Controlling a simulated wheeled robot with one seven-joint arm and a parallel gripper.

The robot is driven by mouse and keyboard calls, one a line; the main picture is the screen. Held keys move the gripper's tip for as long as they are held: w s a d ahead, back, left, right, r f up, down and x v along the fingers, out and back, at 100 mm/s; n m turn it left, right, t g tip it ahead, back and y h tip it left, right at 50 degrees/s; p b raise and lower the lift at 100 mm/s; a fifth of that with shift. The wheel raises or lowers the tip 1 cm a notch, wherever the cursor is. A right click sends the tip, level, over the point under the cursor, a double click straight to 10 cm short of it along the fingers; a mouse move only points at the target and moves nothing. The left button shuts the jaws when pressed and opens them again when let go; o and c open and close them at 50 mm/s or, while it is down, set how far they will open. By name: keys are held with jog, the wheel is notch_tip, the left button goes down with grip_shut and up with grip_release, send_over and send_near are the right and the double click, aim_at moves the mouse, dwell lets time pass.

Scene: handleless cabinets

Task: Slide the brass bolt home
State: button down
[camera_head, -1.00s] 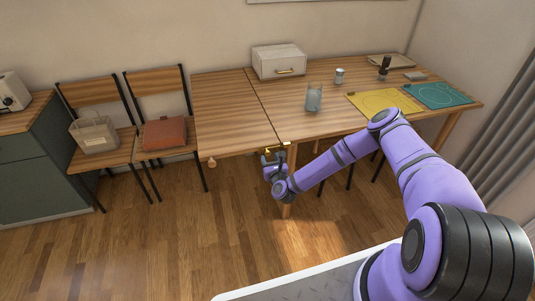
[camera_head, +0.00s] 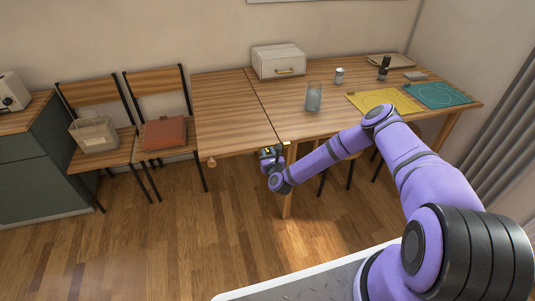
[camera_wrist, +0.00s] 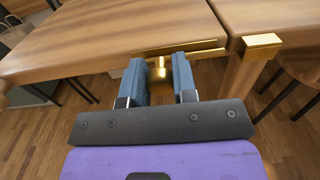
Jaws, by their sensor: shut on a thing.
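The brass bolt (camera_wrist: 188,48) runs along the front edge of the left table section (camera_wrist: 100,35), with its knob (camera_wrist: 160,70) hanging below. In the wrist view, my gripper (camera_wrist: 158,78) has its two blue-grey fingers on either side of the knob, shut on it. A brass keeper (camera_wrist: 262,41) sits at the corner of the right table section (camera_wrist: 285,14). The bolt's right end appears to stop just short of the keeper, near the seam. In the head view, my gripper (camera_head: 268,155) is at the table's front edge and hides most of the bolt.
A glass pitcher (camera_head: 314,97), a white drawer box (camera_head: 279,62), a yellow mat (camera_head: 372,103) and a teal mat (camera_head: 440,95) are on the table. Two chairs stand at the left, one with a red bag (camera_head: 164,132). The floor in front is clear.

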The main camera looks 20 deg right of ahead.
jog(key=shift+d, duration=2)
jog(key=c, duration=0.9)
grip_release()
jog(key=shift+d, duration=0.1)
jog(key=s, duration=1)
jog(key=shift+s, duration=0.4)
